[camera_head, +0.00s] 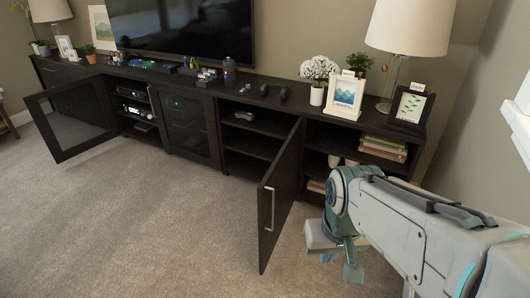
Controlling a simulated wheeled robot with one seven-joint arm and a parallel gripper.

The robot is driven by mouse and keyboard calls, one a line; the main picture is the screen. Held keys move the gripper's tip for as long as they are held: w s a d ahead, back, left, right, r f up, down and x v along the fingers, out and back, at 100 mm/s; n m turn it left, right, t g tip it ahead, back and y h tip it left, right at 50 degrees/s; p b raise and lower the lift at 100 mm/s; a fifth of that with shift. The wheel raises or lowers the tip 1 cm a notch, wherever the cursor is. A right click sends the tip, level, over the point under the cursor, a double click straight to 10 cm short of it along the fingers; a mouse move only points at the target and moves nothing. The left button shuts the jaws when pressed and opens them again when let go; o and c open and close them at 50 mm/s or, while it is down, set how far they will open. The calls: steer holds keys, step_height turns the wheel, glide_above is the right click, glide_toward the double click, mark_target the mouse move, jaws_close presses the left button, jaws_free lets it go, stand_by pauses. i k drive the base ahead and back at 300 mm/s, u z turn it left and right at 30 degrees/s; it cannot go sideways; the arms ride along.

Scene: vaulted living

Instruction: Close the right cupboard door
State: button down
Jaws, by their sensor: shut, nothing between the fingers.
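The right cupboard door (285,190) is dark wood and stands wide open, swung out from the long black cabinet. Its silver bar handle (270,209) is near the free edge, on the face turned toward my arm. The compartment to the left of this door is uncovered and shows dark shelves (250,144). My gripper (340,264) is to the right of the door, on its handle side, low above the carpet. It is shut and holds nothing. It appears apart from the door in this view; the exact gap is unclear.
A left glass-panelled door (77,118) also stands open. Books (383,148) lie in the open right-end shelves. Carpet (160,220) in front is clear. A wall rises at right.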

mark_target(277, 191)
steer(key=u, duration=0.2)
steer(key=i, duration=0.95)
steer(key=z, duration=0.05)
